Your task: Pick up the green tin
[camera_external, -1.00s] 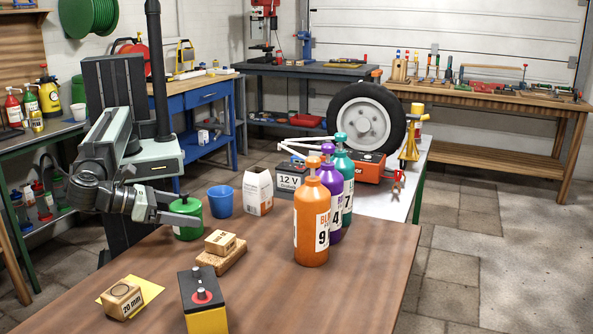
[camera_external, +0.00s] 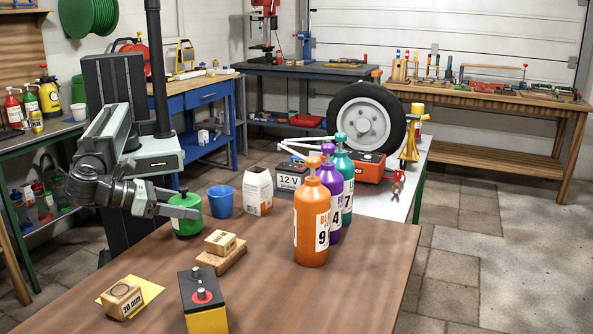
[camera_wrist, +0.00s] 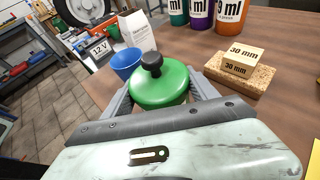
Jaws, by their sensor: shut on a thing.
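The green tin (camera_external: 187,220) has a dark knob on its lid and stands near the far left edge of the brown table (camera_external: 330,285). My gripper (camera_external: 190,208) reaches it from the left and is shut on it. In the wrist view the green tin (camera_wrist: 160,85) sits upright between the two grey fingers, one on each side. I cannot tell any clear gap between the tin's base and the table.
A blue cup (camera_external: 221,202) and a white carton (camera_external: 258,190) stand just right of the tin. A wooden block (camera_external: 220,242) on a cork-like slab (camera_external: 224,258) is close in front. Orange (camera_external: 312,225), purple and teal bottles stand further right. A battery (camera_external: 203,300) is at the front.

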